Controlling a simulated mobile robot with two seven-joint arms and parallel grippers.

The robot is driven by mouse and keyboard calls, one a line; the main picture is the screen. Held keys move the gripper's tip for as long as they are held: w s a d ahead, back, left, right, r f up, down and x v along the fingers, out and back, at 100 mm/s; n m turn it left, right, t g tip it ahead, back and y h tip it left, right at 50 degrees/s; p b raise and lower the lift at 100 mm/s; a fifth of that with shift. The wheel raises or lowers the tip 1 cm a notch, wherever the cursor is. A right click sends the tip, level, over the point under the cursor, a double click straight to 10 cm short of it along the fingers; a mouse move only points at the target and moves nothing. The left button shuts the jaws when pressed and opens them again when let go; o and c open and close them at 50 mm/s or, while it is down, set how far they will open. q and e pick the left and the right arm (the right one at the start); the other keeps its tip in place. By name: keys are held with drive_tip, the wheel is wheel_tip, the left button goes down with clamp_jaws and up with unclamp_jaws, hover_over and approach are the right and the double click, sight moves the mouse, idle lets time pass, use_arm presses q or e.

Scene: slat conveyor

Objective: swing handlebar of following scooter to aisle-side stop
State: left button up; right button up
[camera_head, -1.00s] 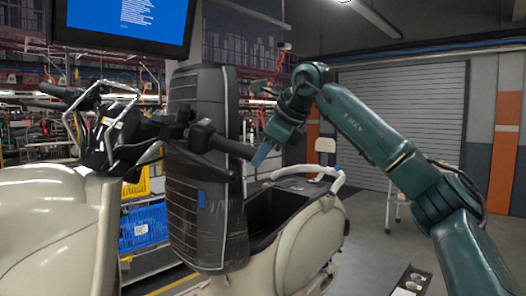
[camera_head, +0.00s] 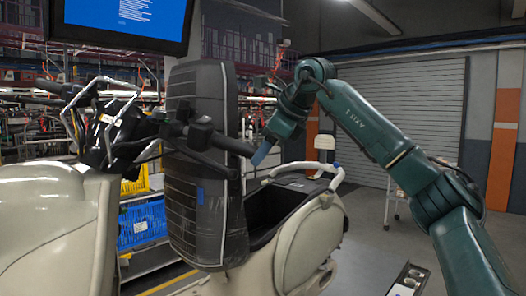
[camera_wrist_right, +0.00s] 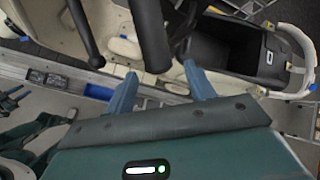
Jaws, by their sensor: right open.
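A cream scooter (camera_head: 300,248) with an open black seat bin stands mid-picture in the head view. A black handlebar (camera_head: 203,136) shows in front of a tall dark ribbed panel (camera_head: 207,215), its right grip pointing right. Which scooter body carries this handlebar is hard to tell. My right gripper (camera_head: 262,153) is open at the end of that grip. In the right wrist view, the black grip (camera_wrist_right: 150,38) lies ahead of and between the two blue fingers of my right gripper (camera_wrist_right: 160,88), with gaps visible on both sides. My left gripper is not in view.
Another cream scooter body (camera_head: 50,225) fills the left front, with black controls (camera_head: 115,130) above it. Blue (camera_head: 142,225) and yellow crates stand behind. A screen (camera_head: 130,18) hangs overhead. Open grey floor (camera_head: 375,240) lies to the right, before a roller shutter (camera_head: 415,115).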

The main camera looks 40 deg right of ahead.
drive_tip(key=v, duration=1.2)
drive_tip(key=shift+r, duration=0.1)
